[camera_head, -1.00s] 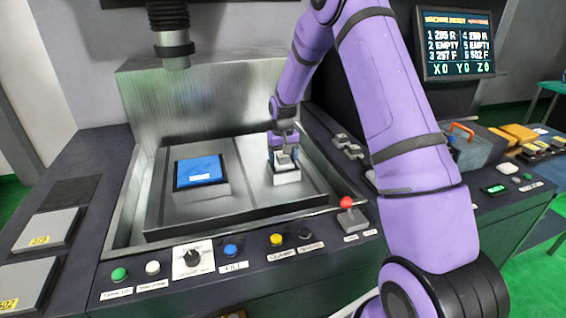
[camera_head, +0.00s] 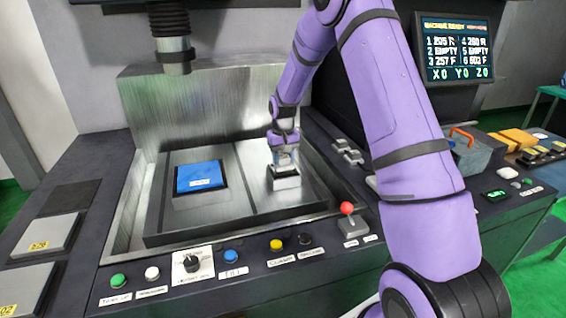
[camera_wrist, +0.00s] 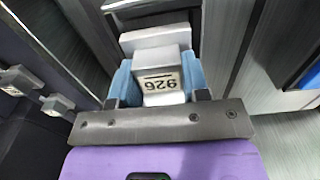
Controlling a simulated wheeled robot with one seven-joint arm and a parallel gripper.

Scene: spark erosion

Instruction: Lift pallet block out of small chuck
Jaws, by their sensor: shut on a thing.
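My gripper (camera_head: 285,160) is over the right part of the metal work table. In the wrist view its blue-grey fingers (camera_wrist: 159,88) are shut on the pallet block (camera_wrist: 158,62), a pale grey block marked 926, one finger on each side. The small chuck (camera_head: 285,183) is a low metal block directly below my gripper in the head view. The pallet block is mostly hidden by my gripper there. I cannot tell whether it is still seated in the chuck or just clear of it.
A blue-topped square block (camera_head: 199,177) stands left of my gripper on the work table (camera_head: 240,222). The raised tank walls surround the table. A control panel with buttons and a red-knobbed lever (camera_head: 347,208) runs along the front. A dark machine head (camera_head: 172,40) hangs above, left.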

